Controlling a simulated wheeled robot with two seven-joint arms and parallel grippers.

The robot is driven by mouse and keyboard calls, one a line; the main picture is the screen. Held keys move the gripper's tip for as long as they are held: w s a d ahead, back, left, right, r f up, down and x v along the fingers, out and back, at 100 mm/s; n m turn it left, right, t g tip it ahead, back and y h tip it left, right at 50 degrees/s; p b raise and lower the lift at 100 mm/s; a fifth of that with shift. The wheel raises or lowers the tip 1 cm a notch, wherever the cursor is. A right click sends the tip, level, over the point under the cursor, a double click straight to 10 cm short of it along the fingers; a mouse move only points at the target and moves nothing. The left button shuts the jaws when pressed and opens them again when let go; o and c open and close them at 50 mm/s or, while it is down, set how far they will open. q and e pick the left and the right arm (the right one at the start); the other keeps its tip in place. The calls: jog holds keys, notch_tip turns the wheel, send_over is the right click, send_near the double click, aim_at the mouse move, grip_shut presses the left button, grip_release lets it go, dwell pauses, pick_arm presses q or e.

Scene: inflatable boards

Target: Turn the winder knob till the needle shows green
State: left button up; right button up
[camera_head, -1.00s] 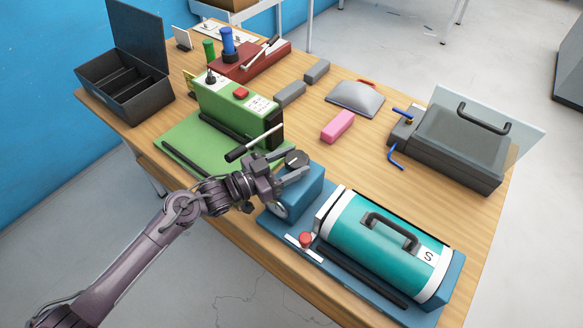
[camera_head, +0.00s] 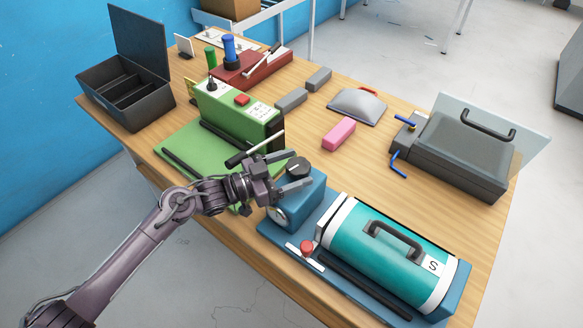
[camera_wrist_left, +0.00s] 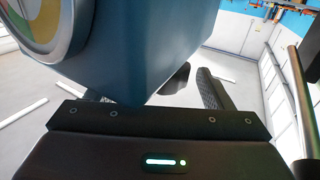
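The black winder knob (camera_head: 298,167) sits on top of a blue box (camera_head: 307,197) at the table's near edge. A round dial (camera_head: 278,213) is on the box's near face, too small there to read. In the left wrist view, part of the dial (camera_wrist_left: 35,18) shows coloured sectors, including green, yellow and orange; its needle cannot be made out. My left gripper (camera_head: 297,172) is at the knob, its fingers apart, one on each side as far as I can tell. Contact is unclear. The box (camera_wrist_left: 140,45) hides part of the gripper in the wrist view. My right gripper is out of view.
A teal cylinder (camera_head: 385,245) with a handle and a red button (camera_head: 306,247) share the blue base. A green machine (camera_head: 235,112) with a black-gripped lever stands just behind my gripper. A pink block (camera_head: 339,134) and a grey case (camera_head: 455,155) lie farther back.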

aim_at(292, 167)
pick_arm(q)
jog(key=shift+r, duration=0.15)
jog(key=shift+r, duration=0.35)
notch_tip(292, 167, up, 19)
jog(key=b, duration=0.2)
jog(key=shift+b, duration=0.35)
